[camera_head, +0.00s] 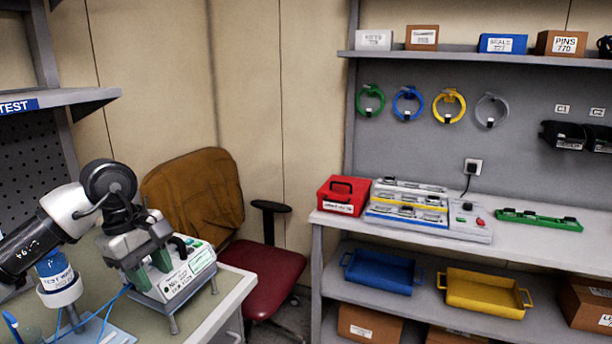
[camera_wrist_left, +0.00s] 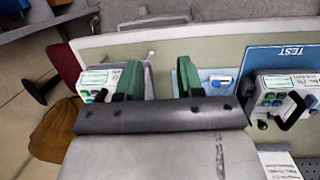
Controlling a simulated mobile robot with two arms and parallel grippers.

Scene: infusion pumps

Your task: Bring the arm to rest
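My left arm comes in from the left in the head view. Its gripper (camera_head: 152,268) has green-padded fingers that stand apart, with nothing visible between them. It is over the workbench, in front of a white infusion pump (camera_head: 186,274) with a label and a dark handle, partly hidden by the gripper. In the left wrist view the open fingers (camera_wrist_left: 160,80) show, with this pump (camera_wrist_left: 98,82) beside the left finger. I cannot tell whether they touch. My right gripper is not in view.
A bottle labelled test water (camera_head: 55,272) stands by my arm, with blue tubing nearby. A red chair (camera_head: 262,278) with a brown jacket (camera_head: 195,190) is behind the bench.

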